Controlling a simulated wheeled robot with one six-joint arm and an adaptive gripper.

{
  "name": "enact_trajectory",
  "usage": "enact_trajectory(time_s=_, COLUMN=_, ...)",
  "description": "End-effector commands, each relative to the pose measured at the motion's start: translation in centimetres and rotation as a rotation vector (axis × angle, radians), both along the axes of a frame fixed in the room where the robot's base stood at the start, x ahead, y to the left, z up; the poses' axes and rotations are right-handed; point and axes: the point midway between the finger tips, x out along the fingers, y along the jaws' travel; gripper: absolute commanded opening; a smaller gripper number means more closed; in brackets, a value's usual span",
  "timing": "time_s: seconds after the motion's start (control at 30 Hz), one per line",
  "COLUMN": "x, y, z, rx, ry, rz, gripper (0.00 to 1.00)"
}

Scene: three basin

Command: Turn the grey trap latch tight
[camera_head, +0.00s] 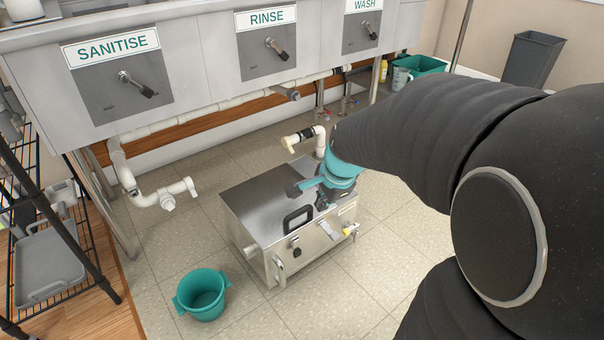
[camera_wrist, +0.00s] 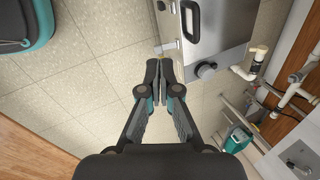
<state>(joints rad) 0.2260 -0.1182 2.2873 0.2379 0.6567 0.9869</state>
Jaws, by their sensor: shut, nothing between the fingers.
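The steel trap box (camera_head: 262,204) stands on the floor with a black handle (camera_head: 298,219) on its lid. Small latch parts sit on its front face: a dark grey one (camera_head: 295,248) left of centre and a pale lever with a yellow part (camera_head: 349,232) to the right. I cannot tell for certain which is the grey latch. My gripper (camera_head: 318,199) is over the right part of the box in the head view. In the wrist view my gripper (camera_wrist: 158,72) is shut and empty, its tips just below a pale latch lever (camera_wrist: 168,46) at the box's edge.
A teal bucket (camera_head: 202,295) stands on the floor left of the box. Basins marked SANITISE, RINSE and WASH (camera_head: 266,42) hang behind it, with white drain pipes (camera_head: 160,198) below. A wire rack (camera_head: 40,215) is at the left. Floor around the box is mostly clear.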

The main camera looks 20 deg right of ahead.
Motion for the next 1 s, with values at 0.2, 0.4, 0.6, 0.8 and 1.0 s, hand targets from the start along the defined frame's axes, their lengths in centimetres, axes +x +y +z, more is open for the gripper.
enact_trajectory(time_s=0.2, x=4.6, y=-4.4, z=-4.1, rx=0.185, ry=0.088, rz=-0.499, gripper=0.0)
enact_trajectory(time_s=0.4, x=7.2, y=-8.4, z=-9.0, rx=0.325, ry=0.151, rz=-0.942, gripper=0.0)
enact_trajectory(time_s=0.6, x=8.1, y=-11.2, z=-12.8, rx=0.405, ry=0.189, rz=-1.24, gripper=0.0)
enact_trajectory(time_s=0.8, x=8.3, y=-12.0, z=-14.6, rx=0.432, ry=0.199, rz=-1.344, gripper=0.0)
enact_trajectory(time_s=1.0, x=8.9, y=-11.8, z=-17.0, rx=0.433, ry=0.201, rz=-1.347, gripper=0.0)
